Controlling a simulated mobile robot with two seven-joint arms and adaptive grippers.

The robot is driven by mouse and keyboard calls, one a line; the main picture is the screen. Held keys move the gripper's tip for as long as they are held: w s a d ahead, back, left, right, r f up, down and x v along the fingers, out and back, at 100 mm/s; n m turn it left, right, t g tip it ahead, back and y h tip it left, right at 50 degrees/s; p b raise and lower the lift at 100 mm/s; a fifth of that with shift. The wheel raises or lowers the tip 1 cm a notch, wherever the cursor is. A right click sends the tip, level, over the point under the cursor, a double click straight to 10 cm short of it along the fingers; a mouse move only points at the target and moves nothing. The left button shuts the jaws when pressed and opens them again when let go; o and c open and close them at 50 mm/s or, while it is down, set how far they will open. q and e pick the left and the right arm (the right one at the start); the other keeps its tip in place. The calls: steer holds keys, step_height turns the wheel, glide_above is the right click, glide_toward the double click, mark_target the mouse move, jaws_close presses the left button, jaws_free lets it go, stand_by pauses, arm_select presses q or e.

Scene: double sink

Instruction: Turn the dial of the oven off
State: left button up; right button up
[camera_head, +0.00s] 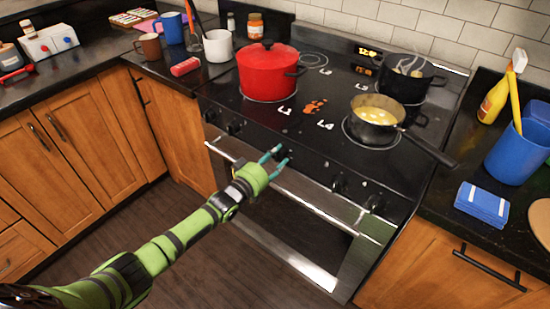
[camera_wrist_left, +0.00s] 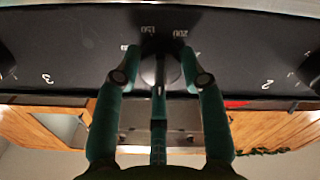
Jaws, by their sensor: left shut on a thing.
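The oven (camera_head: 300,205) has a black front panel with several dark knobs. The oven dial (camera_head: 283,152) is the middle knob, and my left gripper (camera_head: 276,158) is at it. In the left wrist view the dial (camera_wrist_left: 160,66) sits between the teal fingertips of the left gripper (camera_wrist_left: 162,72), under the printed numbers 150 and 200. The fingers are closed on its sides and partly hide it. My right gripper does not show in either view.
A red pot (camera_head: 268,70), a pan with yellow contents (camera_head: 377,115) and a black pot (camera_head: 405,78) stand on the cooktop. The pan's handle points right. Other knobs (camera_head: 340,184) flank the dial. The oven handle (camera_head: 300,200) runs below.

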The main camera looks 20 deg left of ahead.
arm_select(q)
steer(key=shift+w+r, duration=0.15)
steer(key=shift+r, duration=0.25)
steer(key=o, duration=1.2)
steer(key=shift+c, duration=0.2)
steer(key=shift+f, duration=0.15)
steer(key=shift+f, duration=0.1)
steer(key=v, duration=1.2)
